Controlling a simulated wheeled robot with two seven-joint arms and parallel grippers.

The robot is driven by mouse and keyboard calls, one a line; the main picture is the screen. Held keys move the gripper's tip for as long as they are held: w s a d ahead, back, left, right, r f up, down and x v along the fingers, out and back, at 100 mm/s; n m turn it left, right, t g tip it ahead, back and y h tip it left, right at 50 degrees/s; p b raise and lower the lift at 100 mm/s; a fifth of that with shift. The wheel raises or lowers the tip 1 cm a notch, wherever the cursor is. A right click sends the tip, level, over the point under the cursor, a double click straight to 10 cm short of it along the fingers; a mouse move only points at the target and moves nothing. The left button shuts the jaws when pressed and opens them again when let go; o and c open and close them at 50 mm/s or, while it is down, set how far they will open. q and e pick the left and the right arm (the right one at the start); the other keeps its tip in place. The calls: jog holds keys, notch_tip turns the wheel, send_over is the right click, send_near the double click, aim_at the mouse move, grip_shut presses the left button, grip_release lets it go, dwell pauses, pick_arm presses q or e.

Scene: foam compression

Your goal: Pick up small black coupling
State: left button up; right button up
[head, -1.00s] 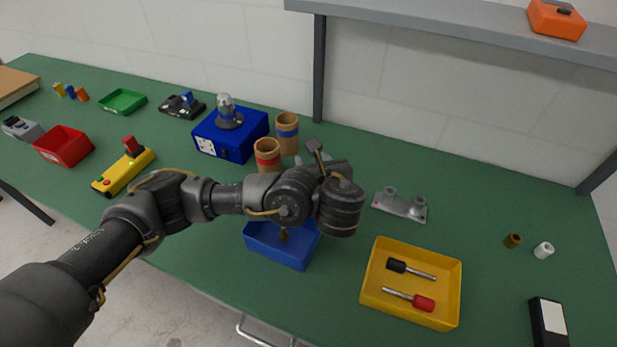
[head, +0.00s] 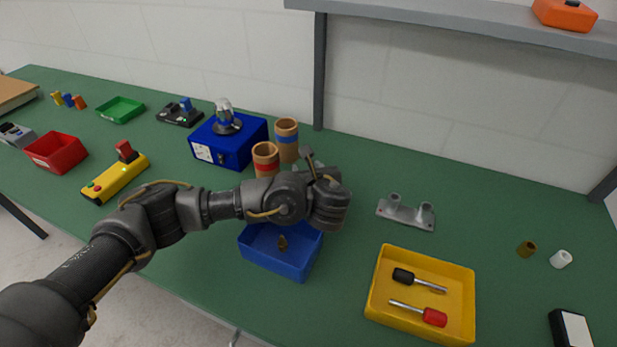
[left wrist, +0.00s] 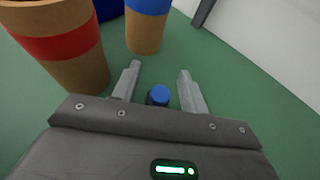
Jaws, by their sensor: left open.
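A small black cylindrical piece with a blue top (left wrist: 158,96), which looks like the coupling, stands on the green table in the left wrist view. My left gripper (left wrist: 160,72) is open, with one finger on each side of it. I see a gap on both sides, so it does not look gripped. In the head view my left wrist (head: 328,203) hides the piece and most of the gripper. My right gripper is in neither view.
A cardboard tube with a red band (head: 265,160) and one with a blue band (head: 287,140) stand close by the left gripper. A blue tray (head: 270,268) lies in front, a yellow tray (head: 385,318) with two tools to the right. A grey bracket (head: 405,213) stands behind it.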

pick_arm(q)
jog(key=shift+c, duration=0.3)
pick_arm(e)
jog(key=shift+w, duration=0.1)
pick_arm(q)
grip_shut()
